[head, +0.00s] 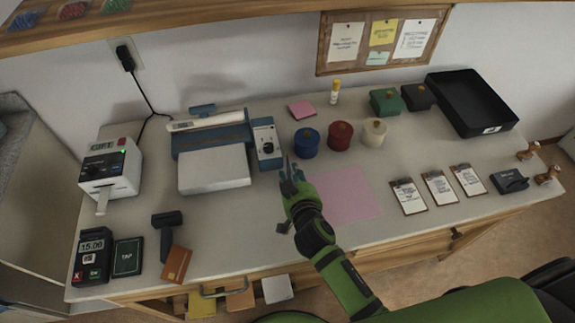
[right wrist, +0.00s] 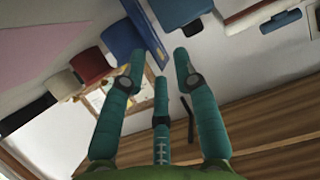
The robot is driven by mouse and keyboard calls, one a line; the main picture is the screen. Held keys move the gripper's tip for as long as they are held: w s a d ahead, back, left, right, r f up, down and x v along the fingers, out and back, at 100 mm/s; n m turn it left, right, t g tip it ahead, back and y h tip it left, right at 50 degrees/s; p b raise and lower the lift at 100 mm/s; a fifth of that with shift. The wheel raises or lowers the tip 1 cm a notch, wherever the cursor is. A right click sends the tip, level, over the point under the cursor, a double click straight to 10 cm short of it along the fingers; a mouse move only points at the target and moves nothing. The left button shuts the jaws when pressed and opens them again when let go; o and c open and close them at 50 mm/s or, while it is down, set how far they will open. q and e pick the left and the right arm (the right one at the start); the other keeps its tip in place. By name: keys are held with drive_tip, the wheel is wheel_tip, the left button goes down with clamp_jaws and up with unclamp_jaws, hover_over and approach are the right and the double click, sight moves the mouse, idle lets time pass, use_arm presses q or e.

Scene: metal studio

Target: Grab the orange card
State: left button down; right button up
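The orange card (head: 177,264) is at the front left of the desk, by the front edge, close to the handle end of a dark handheld scanner (head: 166,231). I cannot tell whether the card touches the scanner. My right gripper (head: 289,168) is over the middle of the desk, well to the right of the card and farther back. In the right wrist view its fingers (right wrist: 160,72) are spread, with nothing held between them. The card does not show in the right wrist view. My left gripper is in neither view.
A card terminal (head: 92,257) and dark box (head: 127,257) stand left of the card. A label printer (head: 111,168) and white-and-blue machine (head: 213,168) are behind. Blue, red and cream pots (head: 306,142) stand behind my right gripper. The desk between card and gripper looks clear.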

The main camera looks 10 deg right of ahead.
sight(289, 168)
drive_tip(key=x, duration=0.5)
drive_tip(key=shift+f+p, duration=0.25)
drive_tip(key=shift+p, duration=0.1)
clamp_jaws()
